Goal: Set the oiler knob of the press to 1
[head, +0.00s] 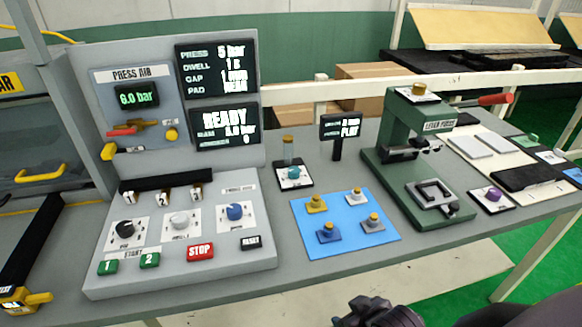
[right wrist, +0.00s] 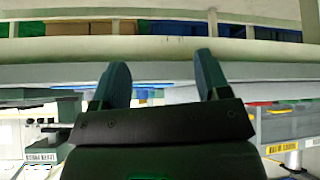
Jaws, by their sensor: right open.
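A teal knob (head: 294,173) sits on a small white dial plate on the bench, with a clear tube with an orange-brown top (head: 288,148) right behind it. A purple knob (head: 494,194) sits on another white plate, right of the green lever press (head: 415,145). I cannot read the labels or settings of either knob, so I cannot tell which is the oiler knob. My right gripper (head: 372,312) is at the bottom edge of the head view, in front of the bench and away from both knobs. In the right wrist view its jaws (right wrist: 162,78) are apart and empty. My left gripper is out of view.
A grey control panel (head: 180,250) with black, white and blue knobs and start and stop buttons stands at the left. A blue mat (head: 345,238) with several small knobbed parts lies mid-bench. A small black sign (head: 340,128) stands behind it. The front strip of the bench is clear.

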